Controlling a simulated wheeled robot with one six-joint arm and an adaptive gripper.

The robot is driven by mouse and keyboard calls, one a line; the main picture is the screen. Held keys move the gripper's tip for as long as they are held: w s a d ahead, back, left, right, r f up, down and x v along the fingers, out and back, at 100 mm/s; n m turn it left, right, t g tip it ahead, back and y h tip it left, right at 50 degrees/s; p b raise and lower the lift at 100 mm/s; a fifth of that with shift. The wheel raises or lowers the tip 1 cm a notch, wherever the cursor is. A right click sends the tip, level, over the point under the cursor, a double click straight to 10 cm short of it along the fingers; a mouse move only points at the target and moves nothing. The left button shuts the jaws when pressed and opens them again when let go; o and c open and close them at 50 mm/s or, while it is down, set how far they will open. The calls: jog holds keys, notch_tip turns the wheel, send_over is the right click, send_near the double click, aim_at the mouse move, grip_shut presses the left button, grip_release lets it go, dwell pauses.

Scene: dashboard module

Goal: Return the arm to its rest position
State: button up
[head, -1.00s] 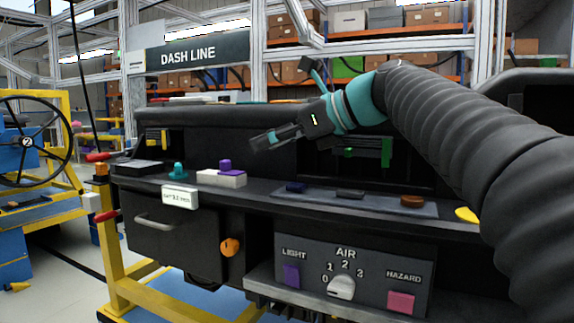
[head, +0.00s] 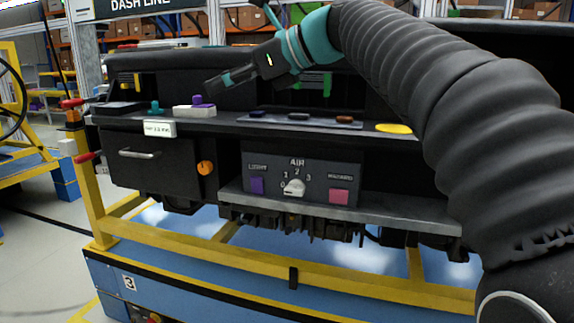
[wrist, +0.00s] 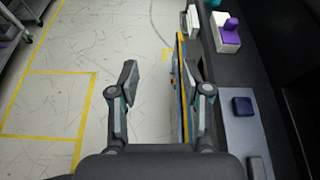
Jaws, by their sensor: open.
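My gripper (head: 220,84) hangs in the air in front of the upper part of the dashboard module (head: 170,60), to the upper right of the white block with a purple knob (head: 195,108). In the wrist view my gripper (wrist: 162,80) has its two fingers spread apart with nothing between them; bare floor shows beyond the gap. My ribbed black arm reaches in from the right of the head view, with a teal band near the wrist.
The dashboard shelf holds a teal knob (head: 155,107), a tray (head: 270,120) with small dark and brown pieces, and a yellow disc (head: 394,128). Below are a drawer (head: 145,160) and a control panel (head: 315,180) with LIGHT, AIR and HAZARD controls. Open floor (head: 45,260) lies at left.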

jog(key=d+f+n+t+h, duration=0.1)
jog(key=d+f+n+h, duration=0.2)
jog(key=d+f+n, duration=0.5)
jog(key=d+f+n+h, duration=0.1)
jog(key=f+n+h, duration=0.35)
jog(key=f, duration=0.75)
jog(key=s+d+f+n+h, duration=0.2)
jog(key=s+d+f+n, duration=0.2)
jog(key=s+d+f, duration=0.4)
jog(key=s+d+f+n+h, duration=0.3)
jog(key=s+d+f, duration=0.5)
jog(key=s, duration=0.7)
notch_tip(320, 180, down, 2)
jog(key=shift+d+f+n, duration=0.25)
jog(key=shift+d+n, duration=0.15)
jog(key=shift+n, duration=0.15)
jog(key=shift+h, duration=0.25)
